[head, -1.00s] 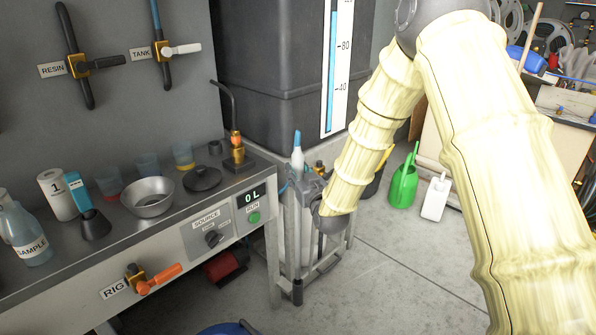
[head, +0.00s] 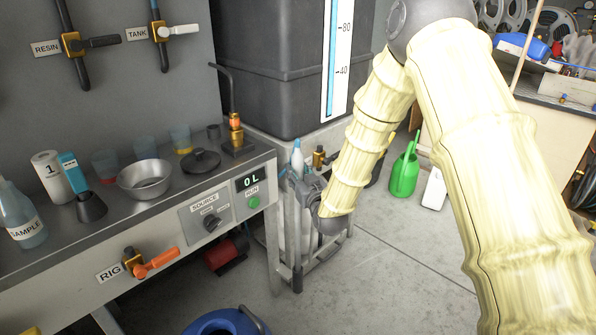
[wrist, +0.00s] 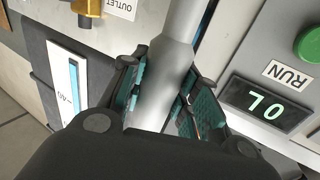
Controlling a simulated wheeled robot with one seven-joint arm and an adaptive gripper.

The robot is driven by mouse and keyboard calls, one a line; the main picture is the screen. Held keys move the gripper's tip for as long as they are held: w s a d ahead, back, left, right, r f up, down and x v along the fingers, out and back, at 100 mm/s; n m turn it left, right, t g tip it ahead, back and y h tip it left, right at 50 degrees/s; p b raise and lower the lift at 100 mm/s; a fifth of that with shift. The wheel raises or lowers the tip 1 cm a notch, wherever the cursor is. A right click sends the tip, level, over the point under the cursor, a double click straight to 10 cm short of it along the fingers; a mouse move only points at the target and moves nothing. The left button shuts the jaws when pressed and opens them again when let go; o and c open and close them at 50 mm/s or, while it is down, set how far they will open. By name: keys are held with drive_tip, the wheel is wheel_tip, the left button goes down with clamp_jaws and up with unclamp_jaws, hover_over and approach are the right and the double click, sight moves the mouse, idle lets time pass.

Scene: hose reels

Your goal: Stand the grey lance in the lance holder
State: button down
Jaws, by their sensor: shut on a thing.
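The grey lance (wrist: 166,72) is a smooth round shaft with a wider section, held between the teal-padded fingers of my gripper (wrist: 165,92) in the wrist view. My gripper is shut on it. In the head view my gripper (head: 306,190) is at the end of the pale-sleeved arm, beside the bench's right end, and its fingers are hard to make out. A metal-framed stand (head: 297,275) with pale upright tubes is directly below it and looks like the lance holder. I cannot tell whether the lance's lower end is inside it. A blue-tipped pale piece (head: 296,157) rises just behind my gripper.
The bench (head: 190,215) with bowl, bottles and control panel lies to the left. A dark tank (head: 270,70) stands behind. A green can (head: 404,175) and a white jug (head: 434,190) are on the floor to the right. A blue tub (head: 228,322) is at the bottom.

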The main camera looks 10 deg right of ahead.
wheel_tip(320, 180, down, 8)
drive_tip(key=b, duration=0.3)
drive_tip(key=shift+b, duration=0.35)
idle(0.5)
drive_tip(key=shift+f, duration=0.1)
drive_tip(key=c, duration=1)
unclamp_jaws()
drive_tip(key=s, duration=0.4)
drive_tip(key=s+d, duration=0.1)
drive_tip(key=s, duration=0.3)
drive_tip(key=s+d, duration=0.1)
drive_tip(key=s, duration=0.2)
drive_tip(key=shift+s, duration=0.4)
